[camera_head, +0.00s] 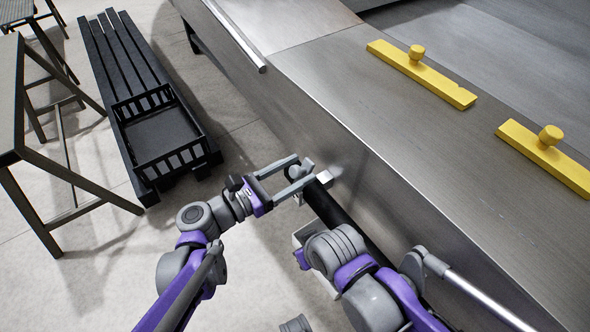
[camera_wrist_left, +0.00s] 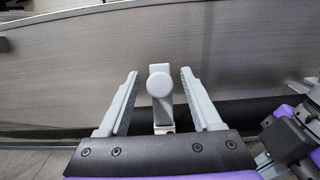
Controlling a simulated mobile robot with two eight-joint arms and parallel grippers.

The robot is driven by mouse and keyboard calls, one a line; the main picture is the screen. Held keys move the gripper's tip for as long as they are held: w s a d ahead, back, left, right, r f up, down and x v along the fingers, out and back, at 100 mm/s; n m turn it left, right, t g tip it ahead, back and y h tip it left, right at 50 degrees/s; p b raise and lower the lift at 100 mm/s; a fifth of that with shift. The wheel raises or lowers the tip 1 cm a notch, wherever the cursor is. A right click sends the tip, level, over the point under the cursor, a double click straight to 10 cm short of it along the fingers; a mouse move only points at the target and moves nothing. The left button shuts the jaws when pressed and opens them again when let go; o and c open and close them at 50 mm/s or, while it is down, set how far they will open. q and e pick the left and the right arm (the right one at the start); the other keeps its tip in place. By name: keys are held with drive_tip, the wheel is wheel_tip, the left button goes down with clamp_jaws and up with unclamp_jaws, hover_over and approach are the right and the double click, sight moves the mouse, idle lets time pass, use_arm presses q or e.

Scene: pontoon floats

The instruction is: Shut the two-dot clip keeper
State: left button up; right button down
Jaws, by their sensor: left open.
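A small grey keeper with a round knob end (camera_wrist_left: 160,82) stands in front of the metal side wall. In the head view a pale metal block (camera_head: 323,177) shows beside it against the wall. I cannot see any dots on it. My left gripper (camera_head: 304,170) is open around the knob, with one finger on each side. In the left wrist view the left gripper (camera_wrist_left: 160,74) shows a gap between each finger and the knob. The fingers of my right gripper do not show; only parts of that arm are visible.
Two yellow bars with round knobs, one farther (camera_head: 425,76) and one nearer (camera_head: 545,160), lie on the metal deck (camera_head: 390,140). A black bar (camera_head: 335,215) runs low along the wall. A black slatted pallet with a railed tray (camera_head: 165,137) and a dark table (camera_head: 12,90) stand left.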

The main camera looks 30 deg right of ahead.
use_arm(q)
clamp_jaws()
idle(0.3)
idle(1.1)
